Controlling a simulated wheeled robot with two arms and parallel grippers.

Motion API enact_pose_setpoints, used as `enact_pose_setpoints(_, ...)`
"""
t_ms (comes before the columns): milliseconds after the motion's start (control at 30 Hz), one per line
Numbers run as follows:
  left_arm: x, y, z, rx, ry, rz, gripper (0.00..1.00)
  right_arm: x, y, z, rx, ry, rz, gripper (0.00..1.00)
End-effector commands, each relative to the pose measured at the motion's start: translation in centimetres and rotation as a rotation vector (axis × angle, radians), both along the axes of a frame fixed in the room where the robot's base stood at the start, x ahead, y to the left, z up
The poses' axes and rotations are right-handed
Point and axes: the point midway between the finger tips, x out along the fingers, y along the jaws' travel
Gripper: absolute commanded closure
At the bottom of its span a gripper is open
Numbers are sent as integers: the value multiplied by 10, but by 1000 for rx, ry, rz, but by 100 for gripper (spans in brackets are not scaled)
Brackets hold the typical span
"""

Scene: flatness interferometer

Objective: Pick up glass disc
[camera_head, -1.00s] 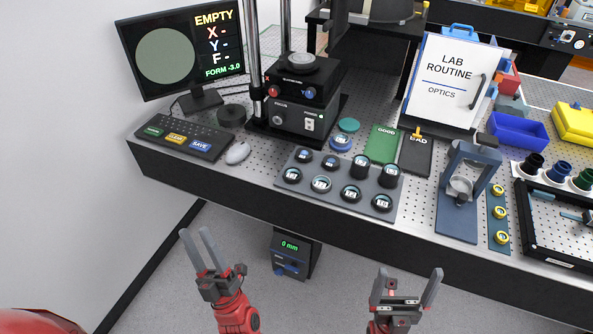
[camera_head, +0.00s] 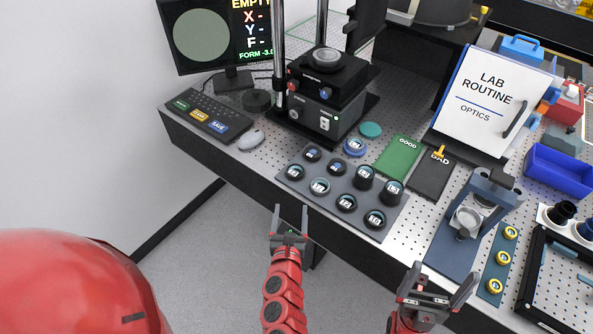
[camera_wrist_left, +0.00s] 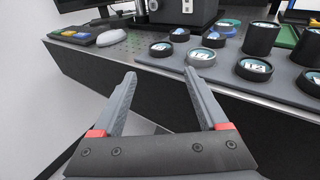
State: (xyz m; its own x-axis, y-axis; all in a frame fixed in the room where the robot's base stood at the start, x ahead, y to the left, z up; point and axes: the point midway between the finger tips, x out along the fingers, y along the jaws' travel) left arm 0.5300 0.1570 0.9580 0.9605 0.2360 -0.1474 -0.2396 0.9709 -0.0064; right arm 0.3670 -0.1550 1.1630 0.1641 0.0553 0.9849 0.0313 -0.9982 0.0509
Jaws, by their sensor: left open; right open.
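Several round pieces with dark or grey rims and labelled tops stand on a grey tray (camera_head: 296,190) near the table's front edge; one grey-rimmed piece (camera_head: 319,187) sits in its front row. The tray's pieces also show in the left wrist view, including a grey-rimmed one (camera_wrist_left: 201,57). I cannot tell which piece is the glass disc. My left gripper (camera_head: 290,222) is open and empty in front of the table edge, below the tray; its fingers also show in the left wrist view (camera_wrist_left: 160,100). My right gripper (camera_head: 438,284) is open and empty, in front of the blue-grey stand (camera_head: 452,244).
The interferometer (camera_head: 322,95) stands behind the tray, with the monitor (camera_head: 215,38) and keyboard (camera_head: 205,115) at left. A mouse (camera_head: 251,139), a green GOOD pad (camera_head: 398,157) and a dark BAD pad (camera_head: 431,177) lie nearby. The table edge lies close ahead.

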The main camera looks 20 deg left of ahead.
Motion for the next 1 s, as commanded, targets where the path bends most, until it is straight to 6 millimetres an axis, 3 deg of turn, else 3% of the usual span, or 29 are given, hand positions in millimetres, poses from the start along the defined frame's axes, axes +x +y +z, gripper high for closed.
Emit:
enact_pose_setpoints(600, 88, 20, -9, 4, -4, -6, 24, 0, 0, 4, 0, 0, 0, 2)
enact_pose_setpoints(867, 101, 25, -14, 5, 1, -1, 24, 0, 0, 8, 0, 0, 0, 2)
enact_pose_setpoints(1000, 118, 27, -14, 7, 0, -7, 24, 0, 0, 12, 0, 0, 0, 2)
